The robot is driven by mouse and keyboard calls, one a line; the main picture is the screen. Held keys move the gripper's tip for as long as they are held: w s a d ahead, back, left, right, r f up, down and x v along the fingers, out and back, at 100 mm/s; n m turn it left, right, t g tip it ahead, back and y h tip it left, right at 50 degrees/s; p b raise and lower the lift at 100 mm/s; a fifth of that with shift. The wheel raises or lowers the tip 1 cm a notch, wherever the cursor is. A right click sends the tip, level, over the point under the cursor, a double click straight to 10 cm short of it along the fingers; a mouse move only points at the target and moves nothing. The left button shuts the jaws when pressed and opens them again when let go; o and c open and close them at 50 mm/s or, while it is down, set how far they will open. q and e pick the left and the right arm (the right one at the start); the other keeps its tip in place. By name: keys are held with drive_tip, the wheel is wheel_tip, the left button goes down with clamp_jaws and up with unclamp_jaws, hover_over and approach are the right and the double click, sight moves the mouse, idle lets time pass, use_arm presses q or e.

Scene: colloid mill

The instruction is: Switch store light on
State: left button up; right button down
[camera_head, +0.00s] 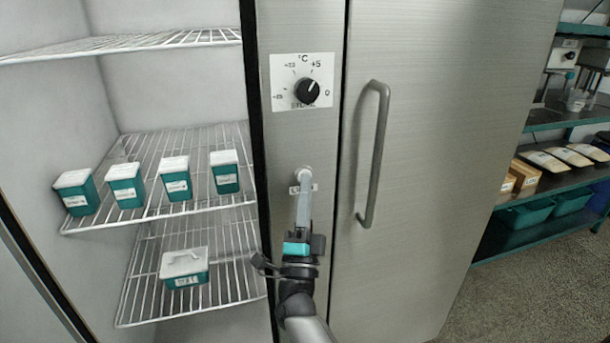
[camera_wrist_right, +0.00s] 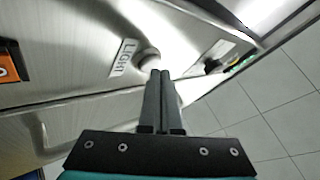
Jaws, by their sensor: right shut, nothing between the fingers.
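The light switch is a small round white knob (camera_head: 304,172) on the steel post between the open store compartment and the closed door. A "LIGHT" label (camera_wrist_right: 122,58) sits beside the knob (camera_wrist_right: 150,57) in the right wrist view. My right gripper (camera_head: 305,184) is shut and empty, with its fingertips at the knob's lower edge. In the wrist view the shut fingertips (camera_wrist_right: 160,74) are right at the knob, partly covering it; I cannot tell whether they touch. My left gripper is not in view.
A temperature dial (camera_head: 307,92) is above the switch. A vertical door handle (camera_head: 374,155) is to the right. The open compartment at left has wire shelves (camera_head: 150,225) with several teal tubs (camera_head: 176,178). A teal rack (camera_head: 540,242) stands far right, beyond open floor.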

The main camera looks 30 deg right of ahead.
drive_tip(key=s+a+p, duration=0.1)
drive_tip(key=s+p, duration=0.1)
drive_tip(key=s, duration=0.4)
drive_tip(key=shift+a+p, duration=0.25)
drive_tip(key=shift+p, duration=0.15)
idle(0.3)
